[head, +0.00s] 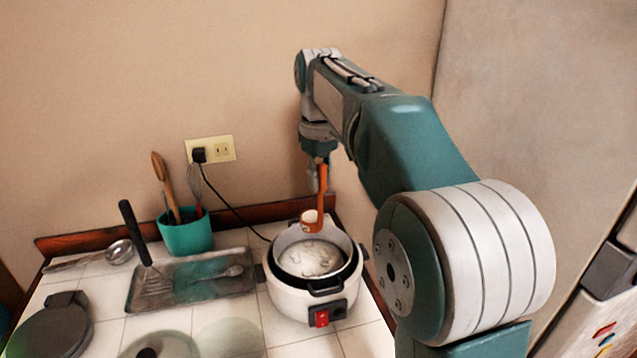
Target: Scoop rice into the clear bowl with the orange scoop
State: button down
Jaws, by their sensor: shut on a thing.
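The orange scoop (321,184) hangs handle up from my gripper (320,160), which is shut on its upper handle. The scoop's cup is above the back part of the white rice cooker (285,299), and something white shows in it. The open cooker has a metal inner pot with whitish rice (312,258) at the bottom. The clear bowl (229,337) seems to be the faint see-through round shape on the tiles at the front, left of the cooker; I cannot tell what is in it. My fingertips are small and partly hidden.
A clear lid with a dark knob (147,353) lies at the front edge. A tray (205,291) with a spatula and spoon lies left of the cooker. Behind it stands a teal utensil cup (186,237). A dark round pan or lid (52,330) is at front left. A cord runs to the wall outlet.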

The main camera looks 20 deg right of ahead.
dwell(0.4)
jog(key=s+a+f+m+g, duration=0.1)
jog(key=s+a+f+m, duration=0.1)
jog(key=s+a, duration=0.35)
jog(key=s+a+f+m, duration=0.2)
jog(key=s+a, duration=0.1)
jog(key=a, duration=0.6)
jog(key=s+a+f+m+g, duration=0.1)
jog(key=s+a+f+m, duration=0.2)
jog(key=a, duration=0.4)
jog(key=s+d+f+t+y, duration=0.2)
jog(key=s+d+f+y, duration=0.2)
jog(key=d+f+y, duration=0.7)
jog(key=shift+m+t+y, duration=0.3)
jog(key=shift+m+y, duration=0.1)
jog(key=shift+y, duration=1.6)
jog(key=shift+r, duration=0.1)
jog(key=w+a+r+n+g+h, duration=0.1)
jog(key=w+a+r+g+h, duration=0.1)
jog(key=a+r+h, duration=0.9)
jog(key=shift+w+a+r+n+g+h, duration=0.2)
jog(key=shift+w+n+g+h, duration=0.2)
jog(key=shift+h, duration=1.5)
